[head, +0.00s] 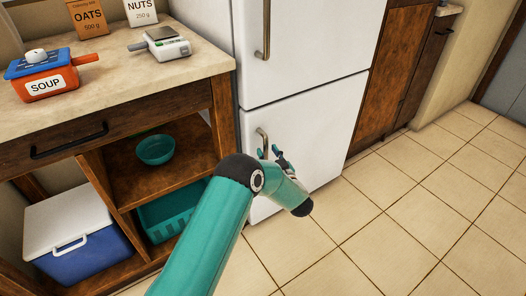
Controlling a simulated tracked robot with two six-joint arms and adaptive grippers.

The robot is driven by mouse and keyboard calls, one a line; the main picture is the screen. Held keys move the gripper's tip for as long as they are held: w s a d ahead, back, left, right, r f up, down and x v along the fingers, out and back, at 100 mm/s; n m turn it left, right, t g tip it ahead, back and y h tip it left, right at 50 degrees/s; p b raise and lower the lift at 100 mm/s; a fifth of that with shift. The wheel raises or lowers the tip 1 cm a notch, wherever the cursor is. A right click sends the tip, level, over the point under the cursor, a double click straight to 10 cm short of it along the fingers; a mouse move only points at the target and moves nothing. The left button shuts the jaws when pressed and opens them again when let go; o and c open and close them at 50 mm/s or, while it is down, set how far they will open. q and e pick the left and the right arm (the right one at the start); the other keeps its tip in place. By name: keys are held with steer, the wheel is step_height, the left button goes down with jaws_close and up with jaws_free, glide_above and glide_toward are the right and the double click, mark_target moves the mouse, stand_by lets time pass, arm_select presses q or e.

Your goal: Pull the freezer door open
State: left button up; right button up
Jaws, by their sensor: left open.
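The white fridge has an upper door (310,45) and a lower door (322,135), which I take to be the freezer door. Both look shut. The lower door has an upright metal handle (262,139) near its left edge. My left gripper (270,151) is open in front of the lower door, close beside the handle's lower part. I cannot tell whether the fingers are around the handle or touch it. My left arm hides the bottom left of this door. My right gripper is not in view.
Left of the fridge stands a wooden counter (140,105) with open shelves. They hold a teal bowl (156,149), a teal basket (172,215) and a blue cooler (78,240). The tiled floor (400,215) is clear.

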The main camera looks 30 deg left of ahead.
arm_select(q)
steer(key=shift+x, duration=1)
steer(key=shift+d, duration=0.1)
jaws_close()
steer(key=shift+r, duration=0.1)
